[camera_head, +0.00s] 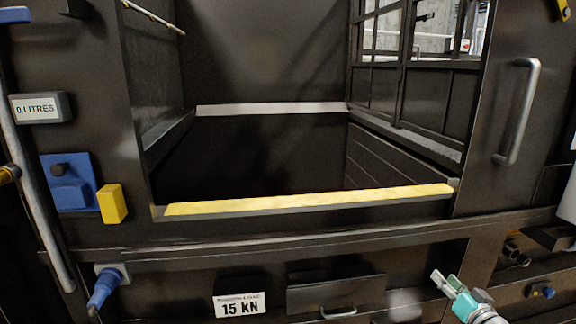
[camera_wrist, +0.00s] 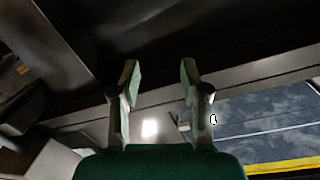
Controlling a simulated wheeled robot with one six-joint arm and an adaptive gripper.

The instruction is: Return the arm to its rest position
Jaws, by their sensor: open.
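My gripper (camera_head: 446,283) shows at the lower right of the head view, in front of the compactor's dark lower front. It is below the right end of the yellow sill. In the wrist view my gripper (camera_wrist: 160,82) has its two green-padded fingers apart with nothing between them. Most of my arm is outside the head view. The compactor (camera_head: 350,237) fills the head view, and its chamber opening is uncovered and dark inside.
A yellow sill (camera_head: 310,200) edges the opening. A grey handle (camera_head: 517,112) stands out at right. A blue lever (camera_head: 102,288) sticks out at lower left, near a yellow block (camera_head: 112,204). A drawer-like panel (camera_head: 336,294) is left of my gripper. The "0 LITRES" display (camera_head: 40,108) is at left.

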